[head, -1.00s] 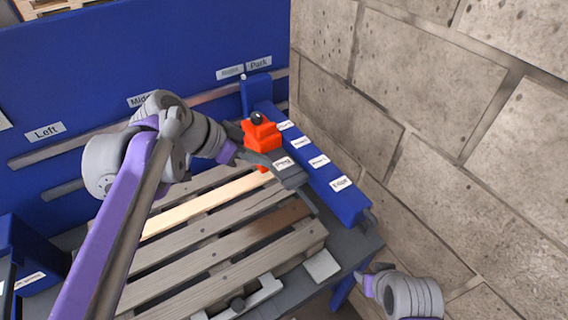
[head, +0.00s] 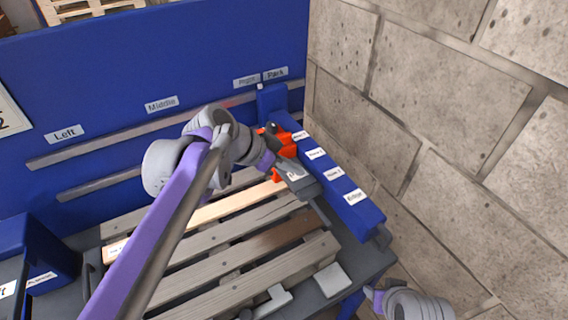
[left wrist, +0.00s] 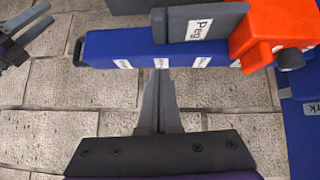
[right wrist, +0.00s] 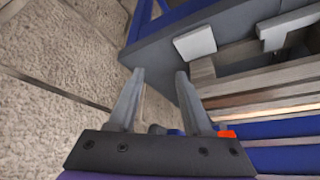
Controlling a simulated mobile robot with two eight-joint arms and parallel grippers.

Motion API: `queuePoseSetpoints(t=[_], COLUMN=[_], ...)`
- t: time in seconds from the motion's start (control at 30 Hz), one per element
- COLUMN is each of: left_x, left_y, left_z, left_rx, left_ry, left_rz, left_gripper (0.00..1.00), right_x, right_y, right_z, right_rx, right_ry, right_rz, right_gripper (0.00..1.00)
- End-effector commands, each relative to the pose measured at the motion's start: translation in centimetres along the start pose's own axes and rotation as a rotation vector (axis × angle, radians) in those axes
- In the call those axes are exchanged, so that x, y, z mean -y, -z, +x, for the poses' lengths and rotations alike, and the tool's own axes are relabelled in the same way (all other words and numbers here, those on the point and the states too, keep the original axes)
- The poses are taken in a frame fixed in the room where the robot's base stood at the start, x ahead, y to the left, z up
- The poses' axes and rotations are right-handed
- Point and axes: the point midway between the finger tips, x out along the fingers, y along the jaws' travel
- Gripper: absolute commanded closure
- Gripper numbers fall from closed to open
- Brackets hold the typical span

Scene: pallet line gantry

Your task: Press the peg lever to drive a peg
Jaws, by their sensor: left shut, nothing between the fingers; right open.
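The peg lever, a grey paddle labelled "Peg" (head: 301,186), juts from the orange-red tool carriage (head: 287,150) above the pallet's right end. In the left wrist view the lever (left wrist: 204,24) and carriage (left wrist: 275,28) show at the top. My left gripper (head: 287,167) is shut and empty, close to the lever. Its fingertips (left wrist: 159,76) point towards the blue rail just below the lever; I cannot tell whether they touch. My right gripper (right wrist: 160,72) is open and empty, low beside the grey bench edge. It partly shows in the head view (head: 373,295).
The blue rail (head: 352,215) with white labels runs along the right side. A slatted wooden pallet (head: 240,248) lies on the grey bench. A blue panel (head: 110,90) stands behind, a stone wall (head: 440,130) at right. A blue bin (head: 50,260) is at left.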

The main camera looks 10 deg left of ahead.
Motion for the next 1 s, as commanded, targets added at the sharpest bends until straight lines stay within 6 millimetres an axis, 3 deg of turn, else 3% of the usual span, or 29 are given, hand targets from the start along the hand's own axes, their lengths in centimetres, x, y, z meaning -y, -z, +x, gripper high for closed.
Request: queuePoseSetpoints(t=[0.2, 0.4, 1.0], left_x=[-0.1, 0.0, 0.0], left_y=[0.0, -2.2, -2.9], left_z=[4.8, 6.5, 7.2], left_rx=[0.000, 0.000, 0.000], left_ry=[-0.003, 0.000, 0.005], left_rz=[0.002, -0.001, 0.004], left_gripper=[1.00, 1.00, 1.00], right_x=[0.0, 0.0, 0.0], right_y=[-0.2, -0.4, -0.5], right_z=[0.2, 0.3, 0.3], right_rx=[0.002, 0.004, 0.004], right_ry=[0.000, 0.000, 0.000], right_rz=[0.000, 0.000, 0.000], right_gripper=[0.50, 0.50, 0.50])
